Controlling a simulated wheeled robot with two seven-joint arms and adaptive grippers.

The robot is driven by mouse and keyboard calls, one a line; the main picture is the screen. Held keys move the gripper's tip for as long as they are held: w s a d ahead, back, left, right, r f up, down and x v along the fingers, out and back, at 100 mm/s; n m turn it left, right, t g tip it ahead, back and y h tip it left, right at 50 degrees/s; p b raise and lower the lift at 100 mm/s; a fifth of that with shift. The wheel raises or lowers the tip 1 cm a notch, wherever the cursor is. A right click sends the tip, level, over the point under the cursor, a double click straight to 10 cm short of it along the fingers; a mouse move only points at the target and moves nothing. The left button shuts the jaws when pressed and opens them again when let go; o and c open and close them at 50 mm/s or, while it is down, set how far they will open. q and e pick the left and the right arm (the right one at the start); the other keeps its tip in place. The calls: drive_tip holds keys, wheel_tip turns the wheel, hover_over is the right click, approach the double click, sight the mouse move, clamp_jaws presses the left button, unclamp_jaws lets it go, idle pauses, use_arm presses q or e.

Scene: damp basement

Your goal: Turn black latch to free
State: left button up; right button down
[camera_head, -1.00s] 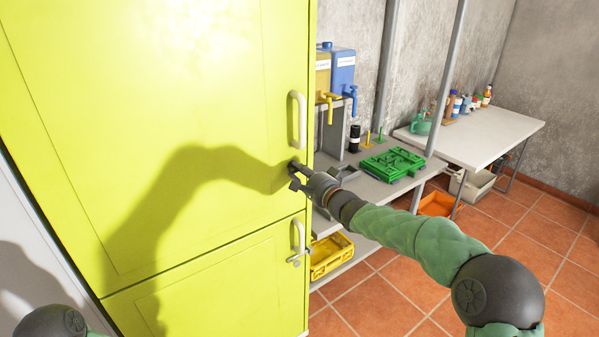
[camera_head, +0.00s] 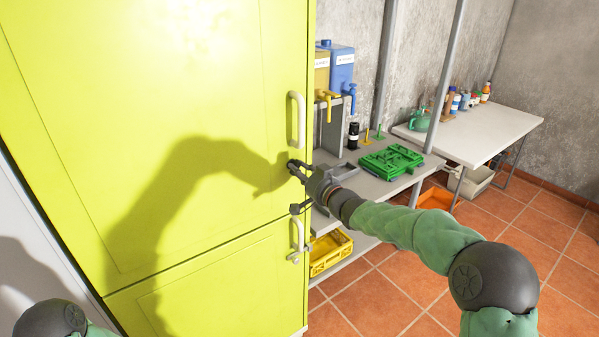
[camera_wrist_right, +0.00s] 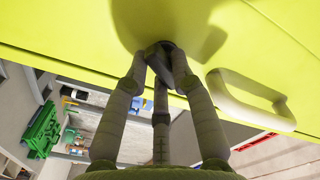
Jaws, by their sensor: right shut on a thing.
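The black latch (camera_wrist_right: 165,52) is on the yellow-green cabinet door (camera_head: 200,80), near its right edge and just below the upper grey handle (camera_head: 296,120). My right gripper (camera_head: 294,165) reaches in from the right and is shut on the latch. In the right wrist view my right gripper's fingers (camera_wrist_right: 160,75) converge on the latch and partly hide it, so its exact angle is hard to read. Only a dark joint of my left arm shows at the lower left of the head view; its gripper is out of view.
A lower handle (camera_head: 297,238) with a small lock sits below. Right of the cabinet, a grey shelf holds a green crate (camera_head: 391,161) and blue and yellow canisters; a yellow crate (camera_head: 330,254) is below. A white table (camera_head: 480,135) stands further right. The tiled floor is mostly clear.

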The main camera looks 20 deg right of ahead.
drive_tip(key=n+b, duration=0.2)
drive_tip(key=n, duration=0.4)
drive_tip(key=shift+n, duration=0.3)
drive_tip(key=shift+r, duration=0.1)
idle(0.4)
drive_tip(key=c, duration=1)
unclamp_jaws()
drive_tip(key=shift+c, duration=0.2)
drive_tip(key=shift+s+d, duration=0.1)
drive_tip(key=v, duration=1.1)
drive_tip(key=shift+s, duration=0.4)
